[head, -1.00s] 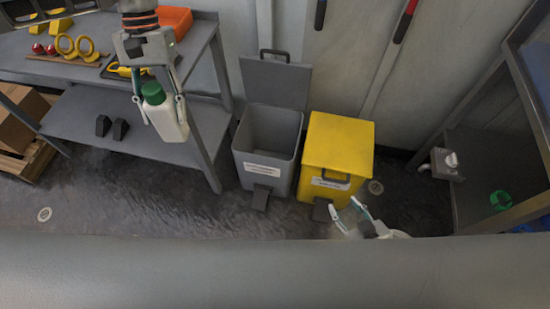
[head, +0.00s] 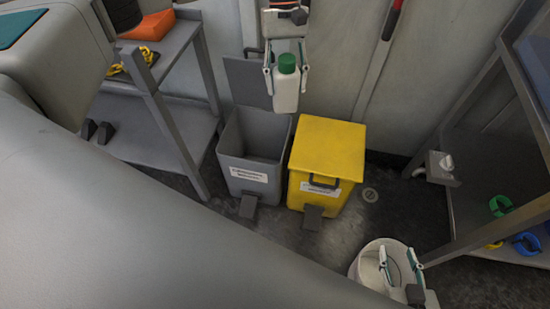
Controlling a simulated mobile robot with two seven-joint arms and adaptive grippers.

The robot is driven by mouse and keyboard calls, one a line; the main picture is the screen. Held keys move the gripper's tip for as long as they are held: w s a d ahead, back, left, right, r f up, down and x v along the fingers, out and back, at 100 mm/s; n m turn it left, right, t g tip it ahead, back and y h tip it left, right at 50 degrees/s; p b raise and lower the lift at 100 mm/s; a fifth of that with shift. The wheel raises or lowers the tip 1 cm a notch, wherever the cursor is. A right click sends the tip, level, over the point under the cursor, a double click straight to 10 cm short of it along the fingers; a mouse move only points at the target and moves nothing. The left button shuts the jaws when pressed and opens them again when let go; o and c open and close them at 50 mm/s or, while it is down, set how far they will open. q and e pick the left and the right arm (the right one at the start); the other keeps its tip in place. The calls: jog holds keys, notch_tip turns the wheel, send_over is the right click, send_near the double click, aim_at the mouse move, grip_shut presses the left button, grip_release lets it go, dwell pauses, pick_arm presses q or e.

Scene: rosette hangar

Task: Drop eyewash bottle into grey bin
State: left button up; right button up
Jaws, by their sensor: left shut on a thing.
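The eyewash bottle (head: 286,90) is white with a green cap and hangs upright in my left gripper (head: 286,84), which is shut on it. In the head view they appear above and between the two bins, over the back right of the grey bin. The grey bin (head: 250,178) stands on the floor with its lid (head: 250,82) raised and its mouth open; the visible inside looks empty. My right gripper (head: 399,275) is low at the right, away from the bins, with its fingers apart and nothing seen between them.
A closed yellow bin (head: 327,160) stands right beside the grey bin. A grey shelf table (head: 165,130) is at the left, with an orange bin (head: 150,25) on top. A rack (head: 470,190) at the right holds coloured rings. Floor in front of the bins is clear.

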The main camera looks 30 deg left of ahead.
pick_arm(q)
jog(key=w+a+f+n+t+h+b, duration=0.1)
jog(key=w+a+f+n+b, duration=0.3)
jog(key=f, duration=0.4)
jog(key=w+a+f+n+t+h+b, duration=0.1)
jog(key=w+a+f+n+t+b, duration=0.15)
jog(key=w+f+n, duration=0.45)
jog(key=a+f+n+t+b, duration=0.1)
jog(key=a+f+n+b, duration=0.2)
jog(key=a+f, duration=0.3)
jog(key=a+f+n+t+b, duration=0.1)
jog(key=a+f+n+b, duration=0.2)
jog(key=a+f, duration=0.4)
notch_tip(320, 180, down, 9)
jog(key=shift+a+r+y+b, duration=0.15)
jog(key=shift+a+y+b, duration=0.1)
jog(key=shift+y+b, duration=0.1)
pick_arm(e)
jog(key=a+f+y, duration=0.1)
jog(key=a+f, duration=0.3)
jog(key=f, duration=0.1)
jog(key=shift+f+m, duration=0.15)
jog(key=shift+m, duration=0.15)
pick_arm(q)
jog(key=shift+w+t, duration=0.1)
jog(key=shift+t, duration=0.15)
jog(key=o, duration=1.6)
jog(key=shift+r, duration=0.1)
